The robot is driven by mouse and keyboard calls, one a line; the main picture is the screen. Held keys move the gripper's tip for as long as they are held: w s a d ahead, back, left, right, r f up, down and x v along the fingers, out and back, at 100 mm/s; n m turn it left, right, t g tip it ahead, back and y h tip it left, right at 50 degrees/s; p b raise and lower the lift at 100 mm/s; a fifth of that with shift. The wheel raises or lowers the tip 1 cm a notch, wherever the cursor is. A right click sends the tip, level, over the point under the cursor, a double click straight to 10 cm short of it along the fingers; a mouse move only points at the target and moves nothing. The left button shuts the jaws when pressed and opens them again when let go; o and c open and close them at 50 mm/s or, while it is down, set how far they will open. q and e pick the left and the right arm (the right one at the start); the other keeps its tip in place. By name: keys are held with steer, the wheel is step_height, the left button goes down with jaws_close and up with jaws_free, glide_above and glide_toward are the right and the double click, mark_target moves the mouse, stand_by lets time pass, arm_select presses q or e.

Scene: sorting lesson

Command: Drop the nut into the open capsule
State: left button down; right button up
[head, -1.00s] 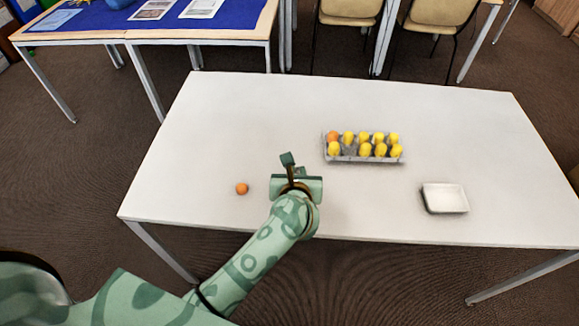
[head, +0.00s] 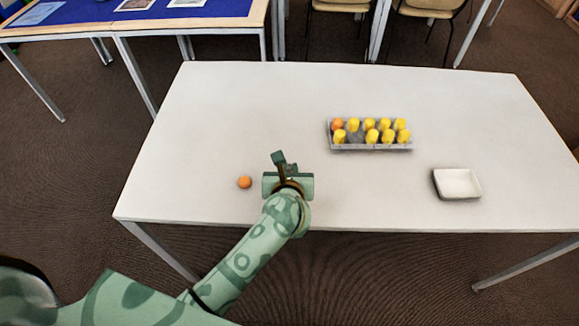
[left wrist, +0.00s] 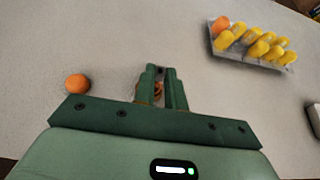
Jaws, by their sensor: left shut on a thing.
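My left gripper (head: 280,159) is above the near part of the white table. In the left wrist view its fingers (left wrist: 161,76) are closed on a small orange-brown thing, taken as the nut (left wrist: 158,90), mostly hidden between them. A grey tray (head: 372,147) stands beyond and to the right, with several yellow capsules (head: 388,137) and one orange round thing (head: 337,124) at its back left. One front-row place looks grey; I cannot tell whether an open capsule is there. A loose orange ball (head: 244,182) lies left of the gripper. My right gripper is not in view.
A white dish (head: 457,184) stands near the table's right front. The table (head: 235,110) is clear between the gripper and the tray. A blue-topped table (head: 90,18) and chairs (head: 345,24) stand behind, apart from this table.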

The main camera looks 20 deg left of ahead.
arm_select(q)
steer(key=shift+r, duration=0.1)
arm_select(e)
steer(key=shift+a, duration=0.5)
arm_select(q)
steer(key=shift+f, duration=0.45)
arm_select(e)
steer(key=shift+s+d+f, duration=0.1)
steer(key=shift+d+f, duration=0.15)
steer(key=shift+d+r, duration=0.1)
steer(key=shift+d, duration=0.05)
arm_select(q)
steer(key=shift+f+b, duration=0.35)
steer(key=shift+b, duration=0.1)
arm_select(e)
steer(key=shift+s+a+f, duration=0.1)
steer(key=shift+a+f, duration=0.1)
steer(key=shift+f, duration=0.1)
arm_select(q)
steer(key=c, duration=1.4)
jaws_free()
